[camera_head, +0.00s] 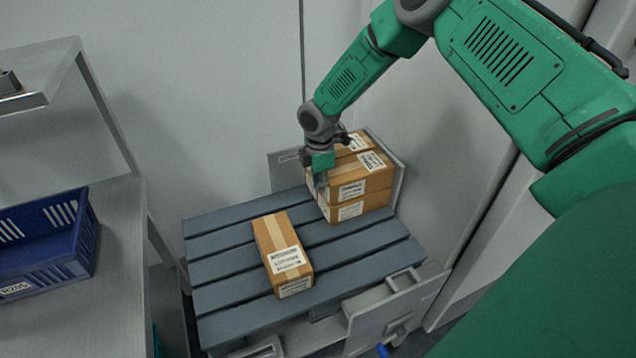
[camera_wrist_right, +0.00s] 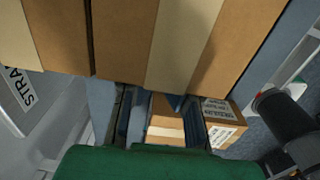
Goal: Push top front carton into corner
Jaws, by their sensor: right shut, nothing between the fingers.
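Brown taped cartons are stacked at the back right of the slatted pallet (camera_head: 225,243). The top front carton (camera_head: 362,184) lies on a lower carton (camera_head: 362,206), with another top carton (camera_head: 350,148) behind it. My right gripper (camera_head: 320,183) is shut and empty, pointing down at the left end of the top front carton. It is very close to that end; contact cannot be told. Large carton faces (camera_wrist_right: 130,40) fill the top of the right wrist view. The corner is formed by upright grey panels behind (camera_head: 284,171) and right (camera_head: 400,183). My left gripper is out of view.
A single carton (camera_head: 272,237) lies on the pallet's middle, apart from the stack. The slats left of it are clear. A blue crate (camera_head: 75,245) stands on a metal shelf (camera_head: 115,215) at left. A grey bracket (camera_head: 392,312) is at the pallet's front right.

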